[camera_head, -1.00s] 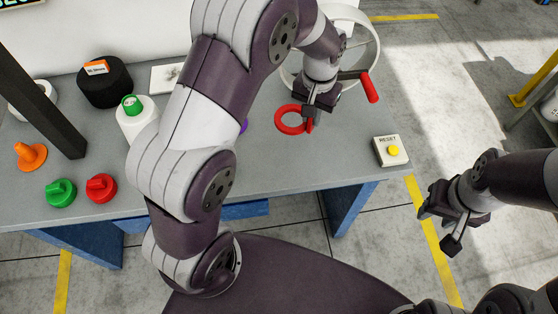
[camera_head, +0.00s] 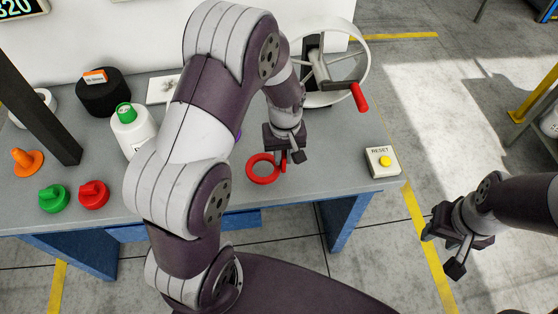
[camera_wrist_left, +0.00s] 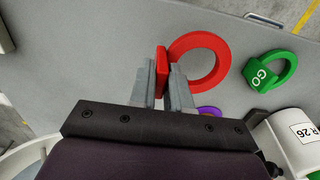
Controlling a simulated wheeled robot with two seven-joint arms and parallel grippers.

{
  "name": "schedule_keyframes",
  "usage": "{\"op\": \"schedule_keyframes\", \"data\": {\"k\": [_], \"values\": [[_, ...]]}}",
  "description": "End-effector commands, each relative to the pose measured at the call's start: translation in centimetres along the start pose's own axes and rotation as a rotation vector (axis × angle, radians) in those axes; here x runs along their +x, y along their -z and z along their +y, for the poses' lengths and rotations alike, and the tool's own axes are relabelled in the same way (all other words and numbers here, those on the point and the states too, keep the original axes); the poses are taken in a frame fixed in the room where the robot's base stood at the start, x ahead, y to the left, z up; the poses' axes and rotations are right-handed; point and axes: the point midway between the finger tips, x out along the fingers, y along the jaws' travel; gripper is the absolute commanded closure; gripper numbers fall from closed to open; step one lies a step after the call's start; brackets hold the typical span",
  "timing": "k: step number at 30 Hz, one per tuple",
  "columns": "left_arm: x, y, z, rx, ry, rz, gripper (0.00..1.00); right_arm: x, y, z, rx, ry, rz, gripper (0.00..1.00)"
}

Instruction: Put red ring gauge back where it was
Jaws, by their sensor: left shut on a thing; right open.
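The red ring gauge (camera_head: 262,181) is a flat red ring with a block-like handle. It is over the front middle of the grey table. My left gripper (camera_head: 285,160) is shut on its handle. In the left wrist view the handle stands between the two fingers (camera_wrist_left: 164,82), and the ring (camera_wrist_left: 224,60) extends to the right of it. I cannot tell whether the ring touches the table. My right gripper (camera_head: 444,246) is open and empty, off the table's right side.
A green ring gauge marked GO (camera_wrist_left: 285,72) and part of a purple piece (camera_wrist_left: 208,112) show in the left wrist view. A handwheel with a red handle (camera_head: 360,97) and a RESET box (camera_head: 381,167) stand to the right. Red (camera_head: 93,194) and green (camera_head: 53,198) knobs lie front left.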

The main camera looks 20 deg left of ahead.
Motion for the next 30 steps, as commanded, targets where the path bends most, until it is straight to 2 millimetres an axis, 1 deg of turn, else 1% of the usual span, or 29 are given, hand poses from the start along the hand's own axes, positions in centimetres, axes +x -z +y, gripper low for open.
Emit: {"op": "schedule_keyframes", "data": {"k": [3, 6, 9, 11, 17, 20, 21, 23, 30], "values": [[0.9, 0.5, -0.6, 0.0, 0.001, -0.001, 1.0, -0.3, 0.0, 0.0, 0.0, 0.0, 0.0, 0.57], [2.8, 0.5, -0.7, 0.002, 0.002, -0.004, 1.0, -0.7, 0.1, 0.0, 0.0, 0.0, 0.0, 0.57], [4.2, 0.6, -0.6, 0.001, 0.0, -0.001, 1.0, -0.9, 0.1, 0.0, 0.0, 0.0, 0.0, 0.57], [4.5, 0.6, -0.5, 0.001, -0.001, 0.001, 1.0, -0.9, 0.1, 0.0, 0.0, 0.0, 0.0, 0.57], [4.6, 0.6, -0.5, 0.001, -0.001, 0.001, 1.0, -0.8, 0.1, 0.0, 0.0, 0.0, 0.0, 0.57], [4.9, 0.6, -0.5, 0.002, -0.001, 0.001, 1.0, -0.6, 0.1, 0.0, 0.0, 0.0, 0.0, 0.57], [4.9, 0.6, -0.5, 0.002, -0.001, 0.001, 0.76, -0.6, 0.1, 0.0, 0.0, 0.0, 0.0, 0.57], [4.8, 0.6, -0.5, 0.002, -0.001, 0.001, 0.57, -0.7, 0.1, 0.0, 0.0, 0.0, 0.0, 0.57], [4.8, 0.6, -0.5, 0.002, -0.001, 0.001, 0.57, -0.7, 0.1, 0.0, 0.0, 0.0, 0.0, 0.57]]}}
